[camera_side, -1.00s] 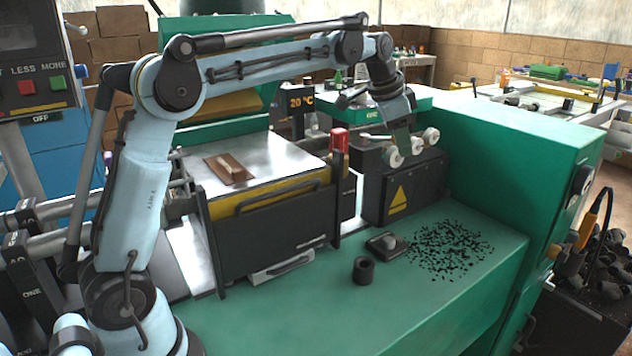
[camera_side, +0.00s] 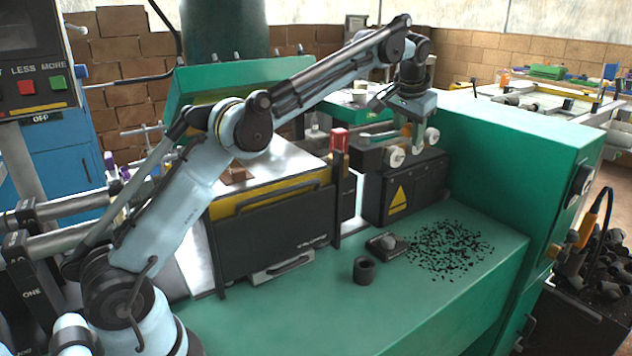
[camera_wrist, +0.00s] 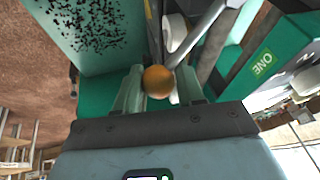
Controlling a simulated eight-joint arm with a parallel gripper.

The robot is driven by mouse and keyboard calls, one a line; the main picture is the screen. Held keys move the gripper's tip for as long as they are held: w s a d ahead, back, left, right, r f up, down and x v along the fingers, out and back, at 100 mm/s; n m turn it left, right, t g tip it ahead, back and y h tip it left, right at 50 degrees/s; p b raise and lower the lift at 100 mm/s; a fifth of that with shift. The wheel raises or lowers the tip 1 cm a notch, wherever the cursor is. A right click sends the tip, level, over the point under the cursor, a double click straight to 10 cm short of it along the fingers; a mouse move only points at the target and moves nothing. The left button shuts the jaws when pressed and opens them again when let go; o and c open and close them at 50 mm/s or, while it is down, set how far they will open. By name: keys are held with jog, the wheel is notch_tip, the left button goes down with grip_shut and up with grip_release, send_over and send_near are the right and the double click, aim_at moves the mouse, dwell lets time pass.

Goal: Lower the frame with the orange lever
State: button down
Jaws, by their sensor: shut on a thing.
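The orange lever's round knob (camera_wrist: 157,81) sits between the two fingers of my gripper (camera_wrist: 160,92) in the wrist view, and the fingers are shut on it. In the side view my gripper (camera_side: 417,138) points down just above the white rollers (camera_side: 397,157), at the black housing (camera_side: 404,188) with the yellow warning triangle. Only a small bit of orange shows there beside the fingers. Most of the lever's shaft is hidden. I cannot tell clearly which part is the frame; metal bars (camera_wrist: 209,35) run beside the knob in the wrist view.
A black ring (camera_side: 364,270), a small dark block with a grey knob (camera_side: 387,244) and scattered black bits (camera_side: 450,248) lie on the green bench. A red lamp (camera_side: 339,140) stands left of the housing. A tall green cabinet (camera_side: 520,150) closes the right side.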

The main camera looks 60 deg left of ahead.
jog(key=shift+w+a+n, duration=0.15)
jog(key=shift+a+n, duration=0.1)
jog(key=shift+n, duration=0.25)
dwell(0.3)
jog(key=c, duration=0.7)
grip_release()
jog(key=shift+r, duration=0.15)
